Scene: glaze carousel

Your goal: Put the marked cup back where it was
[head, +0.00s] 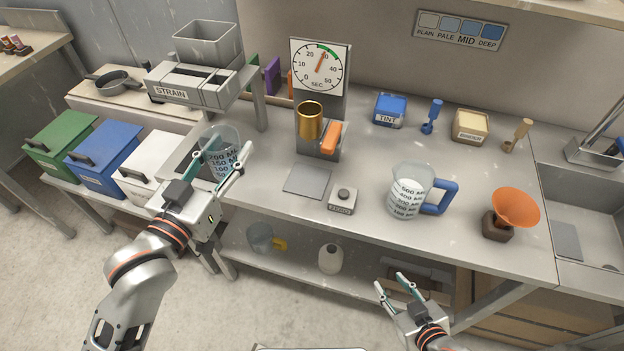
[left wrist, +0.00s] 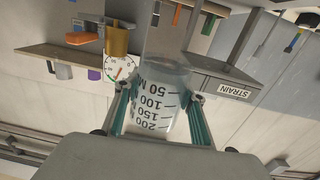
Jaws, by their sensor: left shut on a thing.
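The marked cup (head: 222,145) is clear, with dark ML lines. My left gripper (head: 222,163) is shut on it, one finger on each side, near the left end of the bench, just right of the STRAIN stand. The cup also shows between the fingers in the left wrist view (left wrist: 158,98), where the picture is upside down. In the head view it looks roughly upright; I cannot tell whether it touches the bench. My right gripper (head: 391,281) is open and empty, low in front of the bench.
A grey square plate (head: 307,181) and a small button box (head: 342,200) lie on the bench. Behind are a gold cup (head: 310,120) and a dial (head: 319,66). A blue-handled jug (head: 408,192) and an orange funnel (head: 515,207) stand right. The STRAIN stand (head: 190,88) is close left.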

